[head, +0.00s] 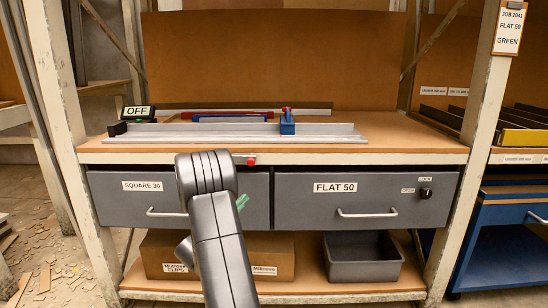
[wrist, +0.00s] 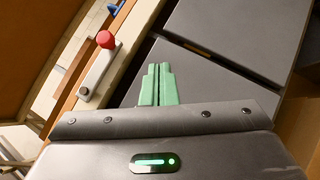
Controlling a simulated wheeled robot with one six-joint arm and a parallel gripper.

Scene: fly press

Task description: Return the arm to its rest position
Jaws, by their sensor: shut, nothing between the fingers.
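My arm (head: 222,245) rises from the bottom of the head view and bends in front of the bench's drawers. My gripper shows in the wrist view as two green fingers (wrist: 158,84) pressed together with nothing between them. In the head view only a bit of green (head: 242,202) shows beside the arm; the rest is hidden behind it. The fingers point towards the gap between the grey drawer fronts. They look apart from the drawers, though the exact distance cannot be told.
The SQUARE 30 drawer (head: 120,203) and FLAT 50 drawer (head: 363,208) look closed. A red knob (head: 251,161) sits at the bench edge above my gripper; it shows in the wrist view (wrist: 105,40). A metal rail (head: 235,138) lies on the bench. A box (head: 275,248) and grey bin (head: 361,270) stand below.

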